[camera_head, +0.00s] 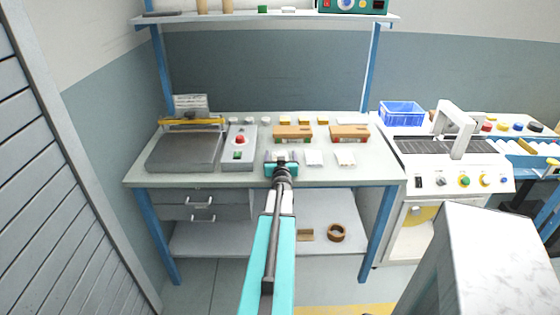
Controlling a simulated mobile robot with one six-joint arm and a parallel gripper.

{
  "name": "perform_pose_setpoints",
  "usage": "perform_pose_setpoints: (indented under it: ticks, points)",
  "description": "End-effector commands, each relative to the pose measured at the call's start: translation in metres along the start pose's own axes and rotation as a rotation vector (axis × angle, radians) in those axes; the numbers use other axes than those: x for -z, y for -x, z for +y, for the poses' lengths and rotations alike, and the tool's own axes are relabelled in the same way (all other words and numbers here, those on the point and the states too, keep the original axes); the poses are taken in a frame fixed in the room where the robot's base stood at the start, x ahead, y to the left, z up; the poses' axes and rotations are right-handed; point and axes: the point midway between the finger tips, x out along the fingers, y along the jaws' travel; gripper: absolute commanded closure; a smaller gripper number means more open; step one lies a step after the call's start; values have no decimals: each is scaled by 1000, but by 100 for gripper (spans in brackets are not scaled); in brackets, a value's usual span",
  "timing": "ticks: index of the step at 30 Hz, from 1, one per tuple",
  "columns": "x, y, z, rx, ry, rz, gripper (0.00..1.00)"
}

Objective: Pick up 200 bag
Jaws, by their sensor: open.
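Small white bags lie on the front half of the bench (210,182). One bag (314,157) is just right of my gripper, and another bag (345,158) lies further right. No "200" marking can be read, so I cannot tell which one is the 200 bag. My gripper (281,157) is open over the bench, to the left of these bags. Something pale shows around its fingers, and I cannot tell whether it is another bag. My wrist and jaws hide the bench surface beneath them.
A control box with a red button (239,141) and a grey plate device (185,151) stand left. Brown boxes (293,133) (349,133) stand behind the bags, with small items along the back. A shelf (270,17) spans above. A white machine (452,160) adjoins at right.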

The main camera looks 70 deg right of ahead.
Motion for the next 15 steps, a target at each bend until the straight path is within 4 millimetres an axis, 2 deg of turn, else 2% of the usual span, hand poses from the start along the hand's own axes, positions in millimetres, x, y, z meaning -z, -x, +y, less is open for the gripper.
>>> perform_pose_setpoints:
  ticks: [1,9,15]
  points:
    - [0,0,0,0,0,0,21]
    - [0,0,0,0,0,0,67]
    - [0,0,0,0,0,0,68]
